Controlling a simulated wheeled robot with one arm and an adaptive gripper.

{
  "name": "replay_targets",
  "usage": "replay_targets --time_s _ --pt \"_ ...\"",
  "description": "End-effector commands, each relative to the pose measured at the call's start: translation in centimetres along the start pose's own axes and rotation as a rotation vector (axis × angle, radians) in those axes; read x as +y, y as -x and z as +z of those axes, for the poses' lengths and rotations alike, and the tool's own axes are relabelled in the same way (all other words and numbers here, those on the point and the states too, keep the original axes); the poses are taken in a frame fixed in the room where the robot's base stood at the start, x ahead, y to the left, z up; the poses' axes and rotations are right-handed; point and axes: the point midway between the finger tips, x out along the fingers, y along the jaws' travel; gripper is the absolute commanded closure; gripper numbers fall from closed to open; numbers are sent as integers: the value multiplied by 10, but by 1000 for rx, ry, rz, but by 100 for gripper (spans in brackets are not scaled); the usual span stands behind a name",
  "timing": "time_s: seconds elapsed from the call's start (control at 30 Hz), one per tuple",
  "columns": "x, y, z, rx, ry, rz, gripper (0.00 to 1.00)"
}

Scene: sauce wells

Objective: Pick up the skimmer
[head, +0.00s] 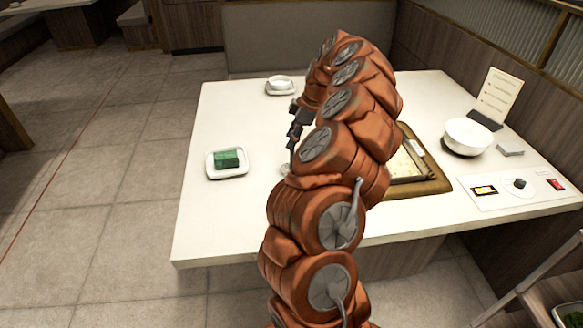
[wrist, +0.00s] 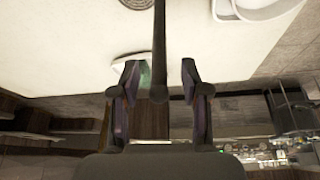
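My gripper (head: 293,138) hangs over the left part of the white table, partly behind my arm in the head view. In the wrist view my gripper (wrist: 159,72) has its two fingers well apart. A dark, thin rod with a rounded end (wrist: 160,45) runs down the middle of the wrist view between the fingers, with a gap on each side; I cannot tell whether it is the skimmer's handle. A round, dark patterned disc (wrist: 134,4) is cut off at that view's top edge. No skimmer is clearly recognisable in the head view.
The white table (head: 225,118) carries a plate with a green block (head: 228,159), a small white dish (head: 280,86), a tray (head: 428,186), a white bowl (head: 467,136) and a menu stand (head: 499,96). A card strip with small items (head: 519,184) lies at the right.

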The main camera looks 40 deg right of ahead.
Motion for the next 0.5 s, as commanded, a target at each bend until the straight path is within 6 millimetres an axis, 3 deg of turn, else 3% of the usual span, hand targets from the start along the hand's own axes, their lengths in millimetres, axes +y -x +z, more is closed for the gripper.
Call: replay_targets --time_s 0.07,0.4,0.5 --pt "0 0 0 0 0 0 65" --pt "0 0 0 0 0 0 100" --pt "0 0 0 0 0 0 100"
